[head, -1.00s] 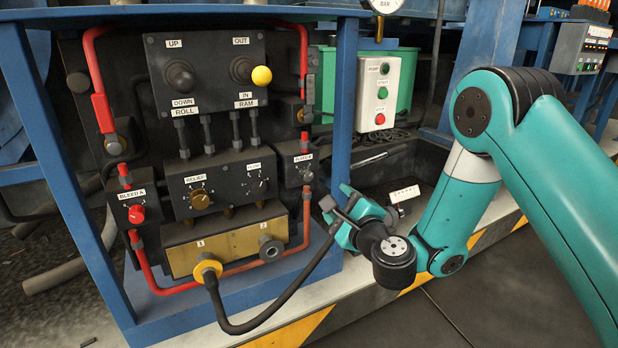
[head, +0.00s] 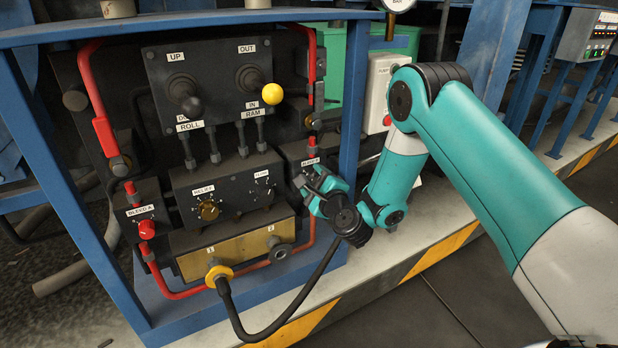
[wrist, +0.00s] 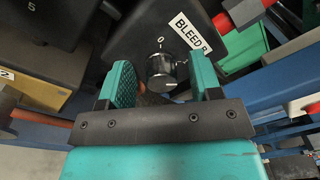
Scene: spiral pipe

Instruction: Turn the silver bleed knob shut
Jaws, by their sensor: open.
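The silver bleed knob (wrist: 162,70) is a short metal cylinder on a dark box, below a "0" mark and a white "BLEED B" label (wrist: 191,35) in the wrist view. My gripper (wrist: 162,78) is open, with one teal finger on either side of the knob. The right finger is very close to it; I cannot tell if they touch. There is a visible gap on the left. In the head view my gripper (head: 308,186) is at the front of the BLEED B box (head: 303,152) and hides the knob.
A red BLEED A knob (head: 147,229) is at the panel's left. The brass-coloured block (head: 235,248) with a black hose (head: 232,318) lies below and left of my gripper. A blue post (head: 353,100) stands close on the right. A red pipe (head: 312,232) runs below the box.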

